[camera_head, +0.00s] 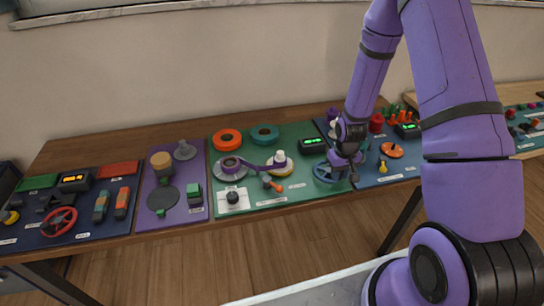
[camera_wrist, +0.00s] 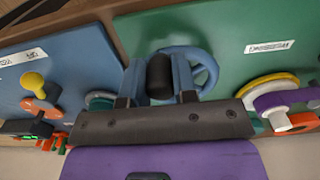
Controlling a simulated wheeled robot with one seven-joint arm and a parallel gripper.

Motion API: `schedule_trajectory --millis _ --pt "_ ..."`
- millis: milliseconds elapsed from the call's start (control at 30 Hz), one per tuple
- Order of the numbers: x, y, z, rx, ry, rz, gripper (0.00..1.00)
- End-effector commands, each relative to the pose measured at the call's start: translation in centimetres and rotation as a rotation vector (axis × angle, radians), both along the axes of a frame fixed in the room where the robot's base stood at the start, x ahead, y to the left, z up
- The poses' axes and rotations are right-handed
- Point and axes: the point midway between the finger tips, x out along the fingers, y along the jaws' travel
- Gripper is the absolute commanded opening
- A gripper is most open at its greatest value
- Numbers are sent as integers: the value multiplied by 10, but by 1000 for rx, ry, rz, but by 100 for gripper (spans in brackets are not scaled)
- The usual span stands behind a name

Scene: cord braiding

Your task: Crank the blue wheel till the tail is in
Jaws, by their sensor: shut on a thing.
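The blue wheel (camera_head: 323,178) lies at the front right of the green board, and its rim also shows in the wrist view (camera_wrist: 208,66). My gripper (camera_head: 347,174) is over the wheel's right side. In the wrist view my gripper (camera_wrist: 160,80) is shut on the wheel's dark crank knob (camera_wrist: 159,70), one finger on each side. A purple band (camera_head: 258,167) runs between a grey reel (camera_head: 229,174) on the left and a white-and-yellow reel (camera_head: 281,168). I cannot make out a loose tail end.
A small display (camera_head: 313,146) with green digits stands behind the wheel. Orange (camera_head: 228,133) and teal (camera_head: 265,129) rings lie at the back of the green board. A blue board (camera_head: 380,180) with a yellow knob (camera_head: 383,167) adjoins on the right.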

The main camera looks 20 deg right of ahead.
Motion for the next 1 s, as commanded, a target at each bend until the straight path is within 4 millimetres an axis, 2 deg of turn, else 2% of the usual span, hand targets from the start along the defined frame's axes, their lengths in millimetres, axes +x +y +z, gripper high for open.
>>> schedule_trajectory --millis 200,733,1000 --pt "-3 14 -1 1 5 2 0" --pt "-3 15 -1 2 5 2 0" --pt "0 29 -1 2 5 4 0"
